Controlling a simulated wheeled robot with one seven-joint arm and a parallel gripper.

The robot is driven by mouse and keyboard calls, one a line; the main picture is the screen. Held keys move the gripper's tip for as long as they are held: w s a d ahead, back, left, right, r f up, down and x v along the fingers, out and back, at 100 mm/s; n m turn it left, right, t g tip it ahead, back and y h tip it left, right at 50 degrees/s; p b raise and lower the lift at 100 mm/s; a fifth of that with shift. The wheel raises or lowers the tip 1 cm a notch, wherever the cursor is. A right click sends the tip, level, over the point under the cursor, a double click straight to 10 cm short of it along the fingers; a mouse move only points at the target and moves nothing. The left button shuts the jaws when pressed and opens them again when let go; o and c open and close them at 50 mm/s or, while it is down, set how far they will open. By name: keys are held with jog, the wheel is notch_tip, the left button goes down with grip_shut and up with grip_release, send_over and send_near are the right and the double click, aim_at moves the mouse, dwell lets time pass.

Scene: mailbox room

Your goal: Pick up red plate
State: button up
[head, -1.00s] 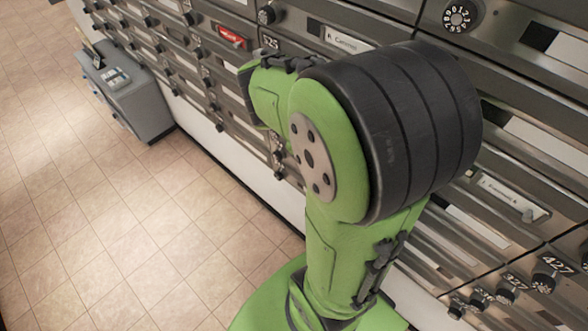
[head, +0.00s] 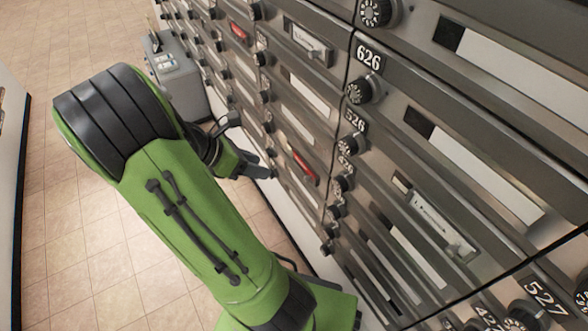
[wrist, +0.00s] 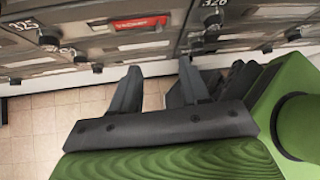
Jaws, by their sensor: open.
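A red plate (head: 303,168) is on the front of the mailbox wall in the head view, just right of my gripper (head: 266,165). A second red plate (head: 238,32) is farther off, higher in the picture.
The metal mailbox wall (head: 368,165) fills the right side, with protruding dials such as the one below 626 (head: 361,90). A grey box (head: 178,82) stands on the floor by the wall. The tiled floor (head: 65,170) is open at left; a dark-edged panel (head: 12,150) borders it.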

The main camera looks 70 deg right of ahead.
jog(key=b, duration=0.5)
send_near(305, 179)
notch_tip(305, 179, down, 2)
jog(key=s, duration=0.1)
jog(key=b+x, duration=0.1)
jog(key=x, duration=0.2)
jog(key=d+b+x, duration=0.1)
jog(key=x, duration=0.2)
jog(key=shift+r+b, duration=0.2)
jog(key=shift+b, duration=0.1)
grip_shut()
